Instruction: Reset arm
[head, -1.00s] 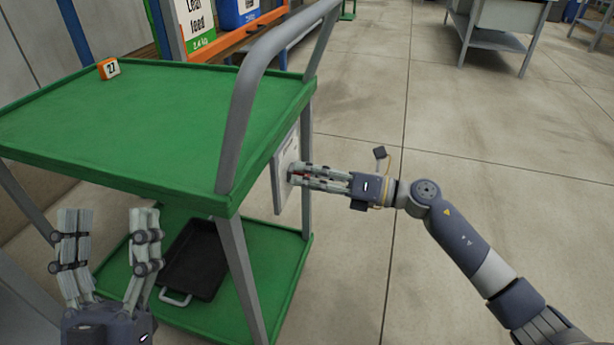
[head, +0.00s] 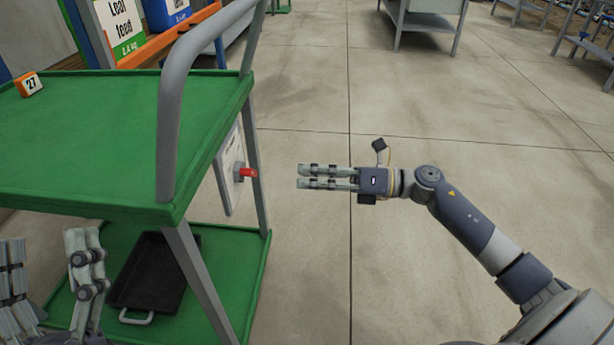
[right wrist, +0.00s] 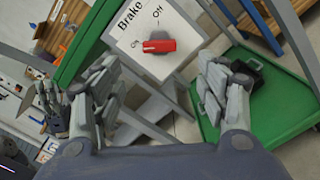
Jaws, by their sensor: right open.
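My right gripper (head: 300,178) is open and empty over the floor, to the right of the green cart (head: 130,208) and apart from it. In the right wrist view its fingers (right wrist: 160,100) stand wide on either side of a red knob (right wrist: 159,46). The knob sits on a white plate marked "Brake", with "On" and "Off"; its pointed end is turned toward "On". In the head view the red knob (head: 248,172) sticks out from the plate (head: 230,165) on the cart's side. My left gripper (head: 45,260) is at the lower left, cut by the edge, its fingers apart.
The cart's grey handle (head: 172,110) rises between the top shelf and the right arm. A black tray (head: 155,272) lies on the lower shelf. An orange block marked 27 (head: 30,84) sits on the top shelf.

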